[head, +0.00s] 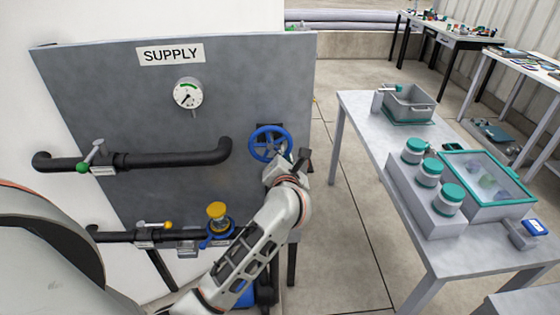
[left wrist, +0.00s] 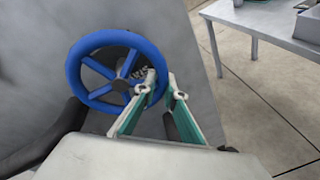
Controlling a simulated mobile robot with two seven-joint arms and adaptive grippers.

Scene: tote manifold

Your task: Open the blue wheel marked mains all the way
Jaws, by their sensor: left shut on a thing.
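The blue wheel (head: 257,133) is mounted on the grey supply board, right of the upper black pipe. It has a round rim and several spokes, and I cannot read any mains mark on it. My left gripper (head: 279,163) is at the wheel's lower right. In the left wrist view the wheel (left wrist: 75,68) fills the upper left. There the two fingers of my left gripper (left wrist: 165,86) stand on either side of the right part of the rim, shut on it. The fingertips hide a small part of the rim. My right gripper is not in view.
A gauge (head: 188,94) hangs under the SUPPLY sign (head: 170,54). A green-handled valve (head: 96,153) sits on the upper pipe. A table (head: 362,128) with jars stands right, across open floor.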

